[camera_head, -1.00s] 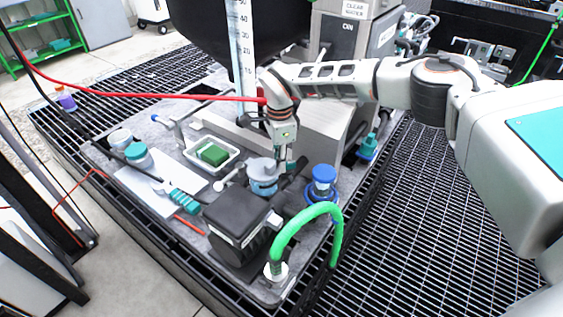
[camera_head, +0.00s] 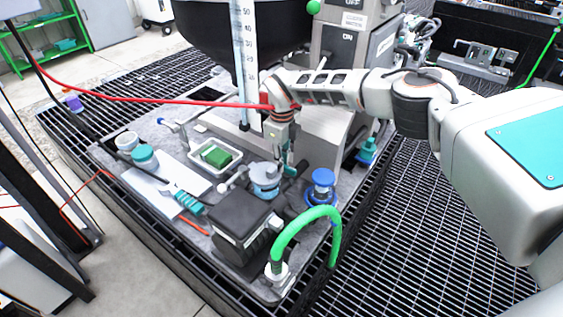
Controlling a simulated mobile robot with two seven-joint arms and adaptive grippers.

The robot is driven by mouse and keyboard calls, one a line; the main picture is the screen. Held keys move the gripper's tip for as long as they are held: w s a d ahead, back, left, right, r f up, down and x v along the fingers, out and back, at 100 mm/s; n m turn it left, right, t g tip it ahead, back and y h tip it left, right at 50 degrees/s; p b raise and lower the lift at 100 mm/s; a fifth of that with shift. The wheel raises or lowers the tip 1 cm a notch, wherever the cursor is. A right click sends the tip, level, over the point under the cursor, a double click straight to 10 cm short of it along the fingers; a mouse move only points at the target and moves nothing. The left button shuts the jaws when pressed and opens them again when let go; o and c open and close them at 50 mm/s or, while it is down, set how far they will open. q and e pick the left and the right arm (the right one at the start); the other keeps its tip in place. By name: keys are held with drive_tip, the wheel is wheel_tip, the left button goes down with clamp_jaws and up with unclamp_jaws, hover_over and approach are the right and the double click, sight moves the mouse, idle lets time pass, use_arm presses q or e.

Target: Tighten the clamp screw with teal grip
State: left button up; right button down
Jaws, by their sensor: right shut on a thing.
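My right gripper (camera_head: 286,164) points down beside a light blue and grey round fitting (camera_head: 265,180) in the middle of the deck. It is shut on a small part, mostly hidden by the fingers. A bit of teal (camera_head: 290,171) shows at the fingertips, and I take it for the grip of the clamp screw. The screw's shaft and its seating cannot be made out. My left gripper is out of view.
A black motor-like block (camera_head: 240,218), a blue handwheel (camera_head: 322,182) and a green hose (camera_head: 306,217) stand close in front. A white tray with a green block (camera_head: 216,156) and a teal-handled brush (camera_head: 188,203) lie left.

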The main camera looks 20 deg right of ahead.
drive_tip(key=shift+d+m, duration=0.15)
drive_tip(key=shift+m, duration=0.45)
drive_tip(key=c, duration=2.1)
unclamp_jaws()
wheel_tip(320, 180, up, 12)
